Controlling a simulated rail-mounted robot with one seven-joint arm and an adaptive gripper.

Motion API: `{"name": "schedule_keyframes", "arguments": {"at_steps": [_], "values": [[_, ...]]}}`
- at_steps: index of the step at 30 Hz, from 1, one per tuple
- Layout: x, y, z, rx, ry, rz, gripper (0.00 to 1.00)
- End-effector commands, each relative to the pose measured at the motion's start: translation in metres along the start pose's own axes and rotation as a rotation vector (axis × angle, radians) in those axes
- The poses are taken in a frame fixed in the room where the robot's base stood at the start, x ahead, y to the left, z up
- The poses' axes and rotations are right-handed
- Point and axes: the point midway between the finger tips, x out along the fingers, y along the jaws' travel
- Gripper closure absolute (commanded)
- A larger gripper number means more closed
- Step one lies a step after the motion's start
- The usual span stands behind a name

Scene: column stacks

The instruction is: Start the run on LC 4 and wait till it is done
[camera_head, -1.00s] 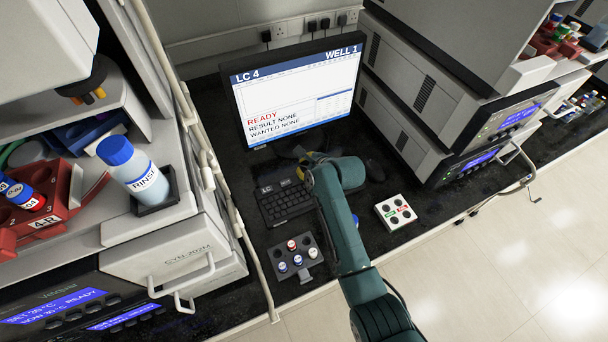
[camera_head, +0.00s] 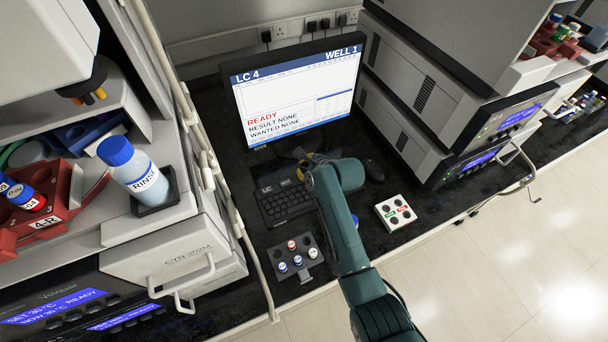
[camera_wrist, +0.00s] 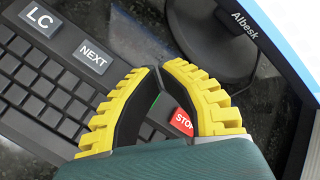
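The LC 4 monitor (camera_head: 297,88) shows READY, RESULT NONE, WANTED NONE and WELL 1. The black keyboard (camera_head: 284,203) lies below it. In the wrist view the keyboard (camera_wrist: 45,85) has large LC (camera_wrist: 38,20) and NEXT (camera_wrist: 91,57) keys and a red STOP key (camera_wrist: 182,121), partly covered by a finger. A sliver of green shows between the fingers; the rest of that part is hidden. My gripper (camera_wrist: 160,69) has its yellow fingertips drawn together over the keyboard's right end, holding nothing. Contact with a key cannot be told. In the head view my arm mostly hides the gripper (camera_head: 309,163).
A grey vial holder (camera_head: 307,269) with several vials stands in front of the keyboard. A white block with dark round spots (camera_head: 395,212) lies right of my arm. Instrument stacks flank the bench on both sides.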

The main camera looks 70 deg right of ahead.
Motion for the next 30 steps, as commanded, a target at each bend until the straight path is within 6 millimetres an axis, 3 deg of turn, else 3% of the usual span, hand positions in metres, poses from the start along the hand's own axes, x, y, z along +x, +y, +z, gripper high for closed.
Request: {"name": "schedule_keyframes", "arguments": {"at_steps": [30], "values": [[0.0076,0.0058,-0.0057,0.0,0.0,0.001,1.0]]}}
